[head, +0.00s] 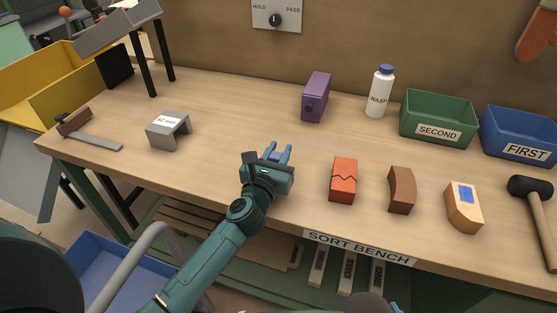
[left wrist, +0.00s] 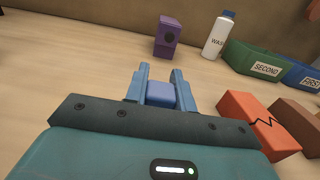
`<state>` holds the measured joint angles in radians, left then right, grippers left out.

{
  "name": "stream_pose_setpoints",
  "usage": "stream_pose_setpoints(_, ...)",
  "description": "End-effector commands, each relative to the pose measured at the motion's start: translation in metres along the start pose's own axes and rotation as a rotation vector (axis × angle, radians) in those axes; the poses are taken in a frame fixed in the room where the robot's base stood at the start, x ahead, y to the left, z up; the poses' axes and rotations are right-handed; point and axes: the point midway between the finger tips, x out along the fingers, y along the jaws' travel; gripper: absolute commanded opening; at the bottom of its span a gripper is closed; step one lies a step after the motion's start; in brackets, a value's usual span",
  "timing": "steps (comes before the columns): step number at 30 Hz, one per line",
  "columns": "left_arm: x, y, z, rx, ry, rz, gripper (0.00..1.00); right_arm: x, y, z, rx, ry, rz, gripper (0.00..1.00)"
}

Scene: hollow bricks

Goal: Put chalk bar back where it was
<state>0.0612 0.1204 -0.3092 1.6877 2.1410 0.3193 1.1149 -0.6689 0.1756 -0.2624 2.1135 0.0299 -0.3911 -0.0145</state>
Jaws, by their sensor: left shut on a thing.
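My left gripper (head: 277,152) is low over the middle of the bench, left of the orange brick. Its blue fingers are shut on a small blue-violet bar (left wrist: 161,95), seen between them in the left wrist view. I take this to be the chalk bar; most of it is hidden by the gripper, and I cannot tell whether it touches the bench. My right gripper is not in view.
On the bench (head: 225,100) stand a purple block (head: 316,97), white bottle (head: 380,92), grey bridge-shaped piece (head: 169,128), orange brick (head: 343,180), brown curved brick (head: 401,190), tan block (head: 463,207), mallet (head: 541,220), green bin (head: 438,118) and blue bin (head: 520,135). The bench's left middle is clear.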

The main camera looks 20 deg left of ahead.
Motion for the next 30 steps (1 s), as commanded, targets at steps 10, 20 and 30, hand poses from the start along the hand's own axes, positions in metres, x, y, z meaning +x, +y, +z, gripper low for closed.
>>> stream_pose_setpoints(10,0.0001,-0.0003,-0.0025,0.000,-0.001,0.000,0.02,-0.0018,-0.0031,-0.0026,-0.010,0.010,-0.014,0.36)
stream_pose_setpoints(20,0.0000,-0.0002,-0.0026,0.000,0.000,0.000,0.47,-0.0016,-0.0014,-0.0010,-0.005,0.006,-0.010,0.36)
stream_pose_setpoints(30,-0.0056,0.0000,0.0000,0.000,0.002,0.000,0.47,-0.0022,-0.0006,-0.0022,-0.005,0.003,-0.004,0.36)
